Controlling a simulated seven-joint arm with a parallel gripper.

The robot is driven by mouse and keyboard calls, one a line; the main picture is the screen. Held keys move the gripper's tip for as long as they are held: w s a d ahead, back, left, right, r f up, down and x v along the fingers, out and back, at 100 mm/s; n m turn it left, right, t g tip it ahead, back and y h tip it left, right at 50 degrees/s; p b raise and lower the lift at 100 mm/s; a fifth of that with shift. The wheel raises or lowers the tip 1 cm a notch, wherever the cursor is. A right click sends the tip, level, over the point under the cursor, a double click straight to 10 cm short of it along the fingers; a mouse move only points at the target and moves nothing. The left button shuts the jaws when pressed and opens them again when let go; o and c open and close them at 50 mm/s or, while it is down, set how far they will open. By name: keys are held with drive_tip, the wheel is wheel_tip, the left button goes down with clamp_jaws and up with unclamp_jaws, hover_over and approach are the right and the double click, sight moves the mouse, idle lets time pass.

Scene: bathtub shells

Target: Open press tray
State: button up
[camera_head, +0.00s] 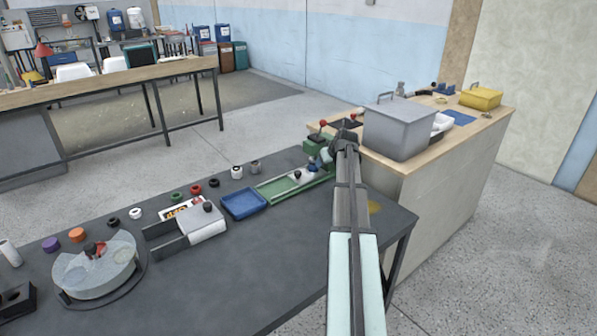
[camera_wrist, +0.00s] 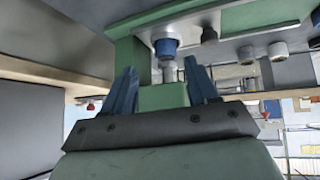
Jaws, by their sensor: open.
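The green press (camera_head: 318,146) stands at the far right end of the dark table, with a red-knobbed lever on top. A long green tray (camera_head: 283,188) runs from it to the left and carries small dark and white parts. My gripper (camera_head: 327,156) is at the press end of this tray, partly hidden by my arm. In the wrist view my gripper (camera_wrist: 161,70) is open, with its two blue fingers on either side of a green block (camera_wrist: 162,97) and a small silver knob (camera_wrist: 168,66) below a blue cap (camera_wrist: 166,47). I cannot tell whether the fingers touch the knob.
A blue tray (camera_head: 244,204) lies left of the green tray. A grey boxy fixture (camera_head: 200,217), several coloured rings and a round clear-lidded dish (camera_head: 97,266) are further left. A grey bin (camera_head: 400,127) stands on the wooden counter close behind my arm. The table's front middle is clear.

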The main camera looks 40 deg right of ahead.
sight(298, 172)
drive_tip(key=w+a+r+g+y, duration=0.2)
drive_tip(key=w+a+r+g, duration=0.1)
drive_tip(key=w+a+r, duration=0.35)
drive_tip(key=shift+g, duration=0.3)
drive_tip(key=x, duration=0.9)
drive_tip(key=s+x, duration=0.1)
drive_tip(key=x, duration=0.4)
drive_tip(key=shift+w+f, duration=0.1)
drive_tip(key=shift+f, duration=0.25)
clamp_jaws()
